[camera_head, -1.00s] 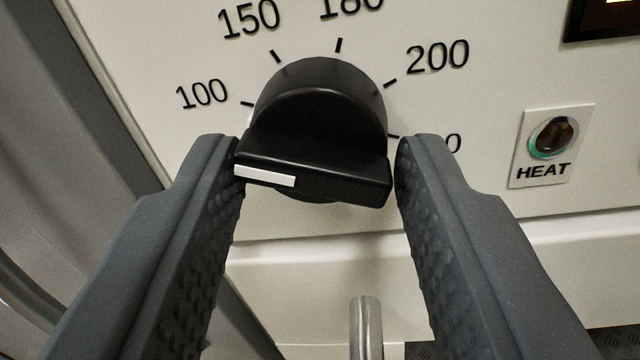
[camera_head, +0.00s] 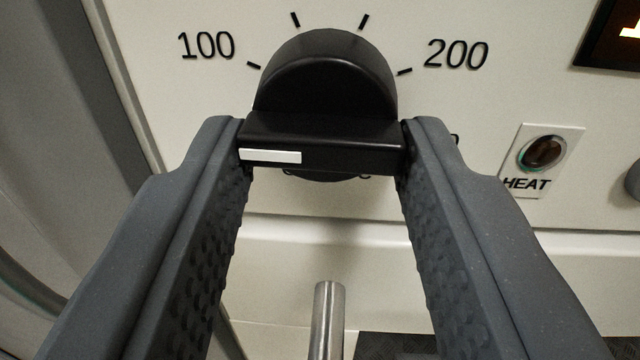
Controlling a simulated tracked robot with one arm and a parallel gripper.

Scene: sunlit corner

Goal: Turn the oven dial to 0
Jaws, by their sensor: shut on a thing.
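The black oven dial (camera_head: 328,85) is in the upper middle of the view, on a pale panel. Its raised grip bar lies about level across the picture, with a white marker stripe on its left half. The stripe points left, below the printed 100 (camera_head: 206,46). The printed 200 (camera_head: 457,54) is at the right. My gripper (camera_head: 322,150) has one finger at each end of the bar and is shut on it. Marks below the dial are mostly hidden by the dial and my right finger.
The HEAT lamp (camera_head: 542,152), looking unlit, is right of the dial. A dark display (camera_head: 612,38) with lit orange digits is at the upper right. A metal handle bar (camera_head: 326,318) sticks out below the panel. A grey upright surface (camera_head: 60,110) stands at the left.

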